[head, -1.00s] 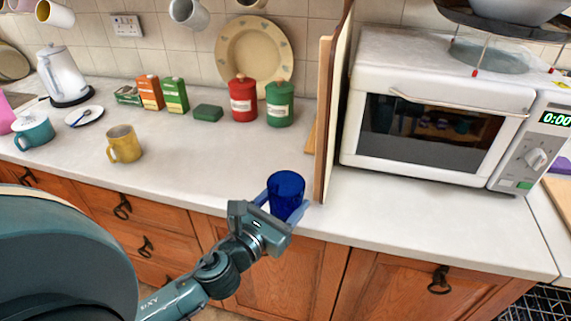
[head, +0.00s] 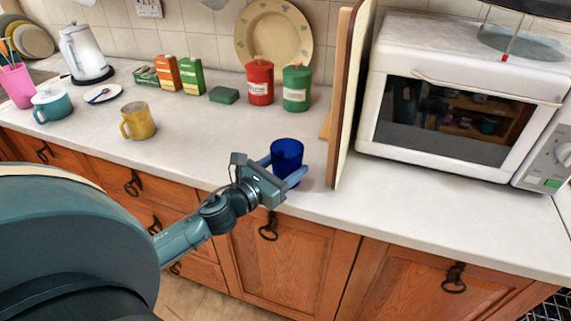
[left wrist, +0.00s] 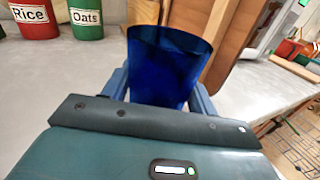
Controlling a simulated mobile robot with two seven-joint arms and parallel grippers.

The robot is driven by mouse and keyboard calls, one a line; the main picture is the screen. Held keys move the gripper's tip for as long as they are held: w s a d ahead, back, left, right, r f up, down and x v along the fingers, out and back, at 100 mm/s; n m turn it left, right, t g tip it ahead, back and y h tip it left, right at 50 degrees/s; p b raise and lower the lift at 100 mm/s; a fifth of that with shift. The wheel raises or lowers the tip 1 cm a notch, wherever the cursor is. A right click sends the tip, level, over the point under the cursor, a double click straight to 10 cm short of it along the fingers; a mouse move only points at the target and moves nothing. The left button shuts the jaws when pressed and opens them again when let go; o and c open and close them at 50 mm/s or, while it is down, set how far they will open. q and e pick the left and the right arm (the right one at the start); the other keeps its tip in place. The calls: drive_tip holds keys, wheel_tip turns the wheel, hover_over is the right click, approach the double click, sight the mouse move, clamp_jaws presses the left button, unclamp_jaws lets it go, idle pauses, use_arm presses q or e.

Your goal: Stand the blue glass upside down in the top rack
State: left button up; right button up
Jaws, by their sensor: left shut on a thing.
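The blue glass (head: 287,155) is upright with its open mouth up, at the front edge of the worktop in the head view. My left gripper (head: 285,176) is shut on it, a finger on each side. In the left wrist view the glass (left wrist: 165,65) stands between the fingers of the left gripper (left wrist: 160,97). I cannot tell whether its base touches the worktop. The top rack is not in view. My right gripper is not in view.
A wooden board (head: 346,100) stands upright just right of the glass, with a white microwave (head: 455,95) beyond it. A yellow mug (head: 138,121), a red canister (head: 260,82) and a green canister (head: 297,88) stand on the worktop (head: 200,135). Dark wire mesh (head: 545,306) shows at lower right.

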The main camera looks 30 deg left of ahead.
use_arm(q)
drive_tip(key=shift+f, duration=0.25)
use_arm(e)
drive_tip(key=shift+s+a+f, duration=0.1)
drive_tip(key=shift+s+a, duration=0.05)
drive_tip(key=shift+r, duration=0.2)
use_arm(q)
drive_tip(key=shift+f+b, duration=0.45)
drive_tip(key=shift+b, duration=0.05)
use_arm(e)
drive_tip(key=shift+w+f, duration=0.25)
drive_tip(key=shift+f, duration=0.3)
use_arm(q)
drive_tip(key=o, duration=1.2)
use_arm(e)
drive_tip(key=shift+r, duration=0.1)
